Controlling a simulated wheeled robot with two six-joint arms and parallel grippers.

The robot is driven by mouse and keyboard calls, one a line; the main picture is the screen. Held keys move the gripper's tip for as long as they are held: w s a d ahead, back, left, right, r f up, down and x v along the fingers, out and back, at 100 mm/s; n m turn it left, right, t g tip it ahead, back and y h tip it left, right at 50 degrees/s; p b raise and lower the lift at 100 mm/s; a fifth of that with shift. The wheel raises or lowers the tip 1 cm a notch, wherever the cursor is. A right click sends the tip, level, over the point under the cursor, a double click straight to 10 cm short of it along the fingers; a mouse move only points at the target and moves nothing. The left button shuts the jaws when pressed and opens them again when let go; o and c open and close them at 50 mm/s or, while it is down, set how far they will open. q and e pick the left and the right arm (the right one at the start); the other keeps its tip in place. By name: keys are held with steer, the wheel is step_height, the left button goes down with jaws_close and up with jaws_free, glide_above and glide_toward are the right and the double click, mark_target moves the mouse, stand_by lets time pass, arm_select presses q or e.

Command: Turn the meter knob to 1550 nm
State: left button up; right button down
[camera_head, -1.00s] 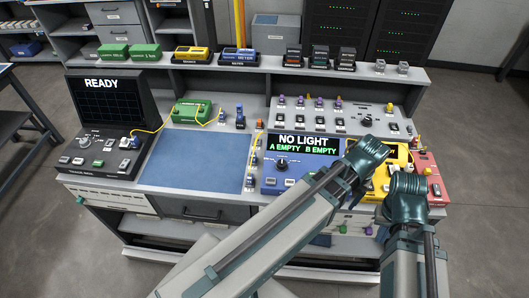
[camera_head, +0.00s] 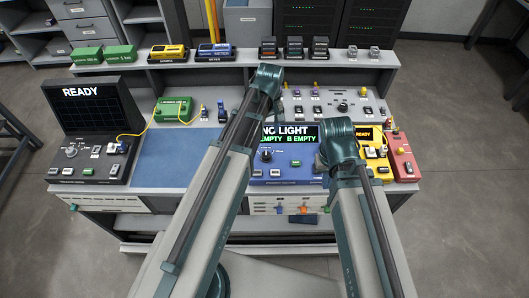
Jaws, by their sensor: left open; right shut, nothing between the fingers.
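The blue meter (camera_head: 285,172) stands at the front of the bench, right of the blue mat. Its screen (camera_head: 304,134) shows "NO LIGHT" and, below, "EMPTY" and "B EMPTY"; my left arm covers its left edge. The black meter knob (camera_head: 266,155) is visible on the meter's left part, just right of my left arm. Its pointer and the marks around it are too small to read. My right arm crosses the meter's right edge. I see arm links and joints, but no fingers of either gripper; both grippers are hidden or outside the picture.
The blue mat (camera_head: 168,160) is clear apart from my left arm over its right side. A dark "READY" console (camera_head: 88,150) stands at left, a green device (camera_head: 174,108) behind the mat. A yellow device (camera_head: 373,150) and red box (camera_head: 402,158) stand at right.

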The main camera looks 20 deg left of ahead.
mark_target(266, 154)
arm_select(q)
step_height(266, 154, down, 13)
steer(key=b, duration=1.2)
steer(key=shift+s+a+b, duration=0.1)
steer(key=shift+b, duration=0.2)
jaws_close()
